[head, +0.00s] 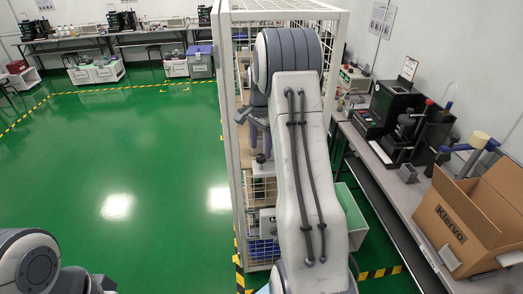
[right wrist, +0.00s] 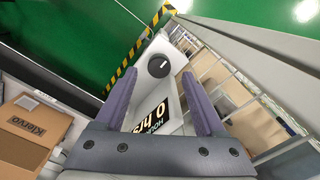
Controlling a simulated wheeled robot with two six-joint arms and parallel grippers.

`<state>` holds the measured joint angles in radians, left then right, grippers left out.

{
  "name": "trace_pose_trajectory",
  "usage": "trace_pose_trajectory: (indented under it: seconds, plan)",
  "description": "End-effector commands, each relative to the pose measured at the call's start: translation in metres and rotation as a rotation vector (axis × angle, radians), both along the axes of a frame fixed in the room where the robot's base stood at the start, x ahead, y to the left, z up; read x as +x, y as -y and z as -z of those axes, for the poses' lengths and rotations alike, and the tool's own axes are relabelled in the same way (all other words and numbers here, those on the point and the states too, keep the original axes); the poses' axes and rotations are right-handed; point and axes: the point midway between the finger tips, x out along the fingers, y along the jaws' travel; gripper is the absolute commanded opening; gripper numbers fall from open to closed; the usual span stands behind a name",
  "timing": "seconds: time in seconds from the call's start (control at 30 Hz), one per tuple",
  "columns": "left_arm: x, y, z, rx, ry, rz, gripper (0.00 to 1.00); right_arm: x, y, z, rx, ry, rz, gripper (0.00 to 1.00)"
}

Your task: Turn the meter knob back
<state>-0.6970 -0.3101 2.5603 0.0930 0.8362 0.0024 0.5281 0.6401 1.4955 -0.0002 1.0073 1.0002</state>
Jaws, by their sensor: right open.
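The meter (right wrist: 168,88) is a white device with a dark display of large light characters, partly cut off by my gripper body. Its round dark knob (right wrist: 158,66) has a white pointer line and sits near the far end of the meter. My right gripper (right wrist: 158,78) is open, its two purple fingers on either side of the meter in the right wrist view; contact with the knob cannot be told. In the head view my right gripper (head: 254,138) is partly hidden behind my arm, above the small dark knob. My left gripper is not in view.
A white mesh cage (head: 228,130) rises close around my right arm. On the right, a bench (head: 405,195) carries black equipment (head: 393,108) and an open cardboard box (head: 468,222). The green floor (head: 140,150) on the left is clear.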

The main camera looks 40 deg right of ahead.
Motion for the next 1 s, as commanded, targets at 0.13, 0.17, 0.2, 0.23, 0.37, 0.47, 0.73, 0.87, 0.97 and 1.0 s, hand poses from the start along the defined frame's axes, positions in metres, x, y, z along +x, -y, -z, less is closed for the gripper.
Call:
trace_pose_trajectory:
  seconds: [0.13,0.17,0.2,0.23,0.37,0.47,0.73,0.87,0.97,1.0]
  plan:
    - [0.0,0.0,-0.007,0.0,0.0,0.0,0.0,-0.001,0.001,0.019,0.001,-0.002,0.001,0.72]
    - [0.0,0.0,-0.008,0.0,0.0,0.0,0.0,-0.001,0.001,0.022,0.001,-0.001,0.001,0.72]
    - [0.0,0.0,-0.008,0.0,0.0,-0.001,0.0,-0.001,0.001,0.025,0.001,-0.001,0.001,0.72]
    - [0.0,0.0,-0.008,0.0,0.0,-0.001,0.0,-0.001,0.001,0.027,0.001,-0.001,0.001,0.72]
    - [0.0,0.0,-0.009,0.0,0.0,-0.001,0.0,-0.001,0.002,0.031,-0.001,0.001,0.002,0.72]
    - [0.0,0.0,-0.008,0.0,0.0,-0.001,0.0,-0.001,0.002,0.031,-0.001,0.002,0.002,0.72]
    - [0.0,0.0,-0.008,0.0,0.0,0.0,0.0,-0.002,0.002,0.031,-0.001,0.001,0.003,0.07]
    - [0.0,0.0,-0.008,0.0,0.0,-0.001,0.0,-0.002,0.002,0.031,-0.001,0.001,0.002,0.0]
    - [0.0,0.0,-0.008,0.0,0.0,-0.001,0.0,-0.002,0.003,0.03,-0.001,0.001,-0.004,0.0]
    - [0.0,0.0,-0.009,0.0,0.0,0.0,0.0,-0.002,0.003,0.03,-0.001,0.001,-0.01,0.0]
